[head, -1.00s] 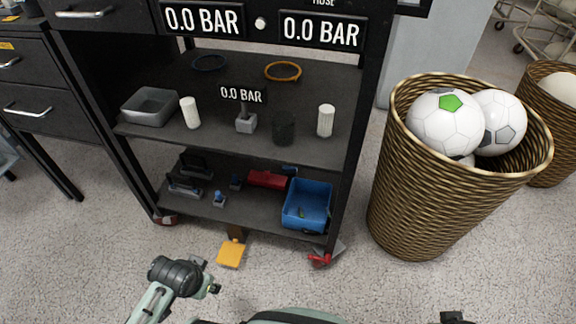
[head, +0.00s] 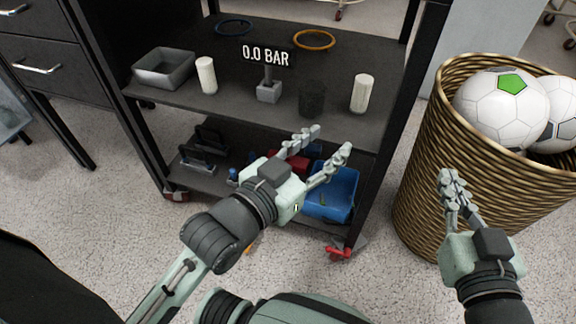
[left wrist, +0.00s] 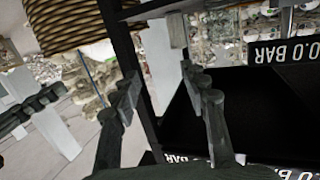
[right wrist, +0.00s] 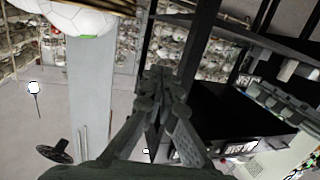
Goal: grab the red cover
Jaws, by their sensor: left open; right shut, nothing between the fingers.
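A red block-like piece (head: 298,162), seemingly the red cover, lies on the cart's lower shelf in the head view. My left gripper (head: 328,144) is open and appears in front of the shelf, partly covering the red piece. I cannot tell how far apart they are; nothing shows between the fingers. The open fingers also show in the left wrist view (left wrist: 158,80). My right gripper (head: 451,178) is shut and empty in front of the wicker basket. Its closed fingers show in the right wrist view (right wrist: 165,82). The red piece is not seen in either wrist view.
A blue bin (head: 335,190) stands right of the red piece on the lower shelf. The upper shelf (head: 230,107) above it holds a grey tray (head: 163,68), white cylinders and rings. A wicker basket (head: 420,190) with soccer balls stands to the right. Cart posts flank the shelf opening.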

